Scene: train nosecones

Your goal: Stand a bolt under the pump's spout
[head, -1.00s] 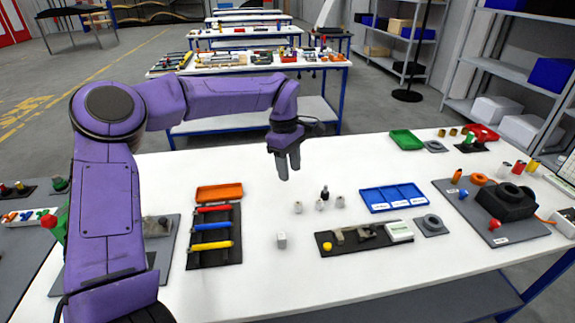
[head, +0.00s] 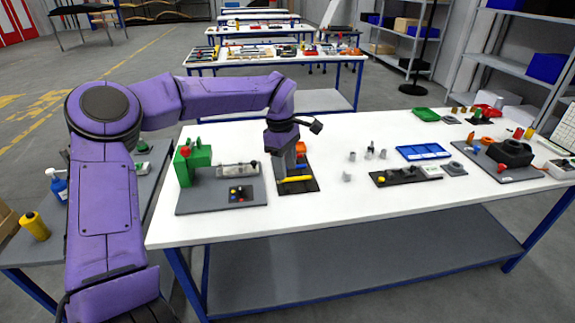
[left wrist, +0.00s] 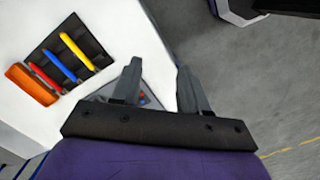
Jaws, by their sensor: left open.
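Several small grey upright pieces, perhaps the bolts, stand on the white table right of centre. One (head: 352,156) is in the back group, and another (head: 347,177) stands nearer the front. A dark-topped piece (head: 370,152) stands among the back group. A blue bottle (head: 60,187) with a white top, possibly the pump, stands on the grey side table at left; its spout is too small to make out. My left gripper (head: 284,178) hangs over the tool tray's left side, left of the grey pieces. It is open and empty in the left wrist view (left wrist: 158,82). My right gripper is out of view.
A green press (head: 195,160) on a grey board stands at the table's left end. The dark tool tray (left wrist: 88,45) holds red, blue and yellow tools beside an orange bin (left wrist: 31,85). A blue tray (head: 423,152) lies at right. A yellow bottle (head: 35,226) stands far left.

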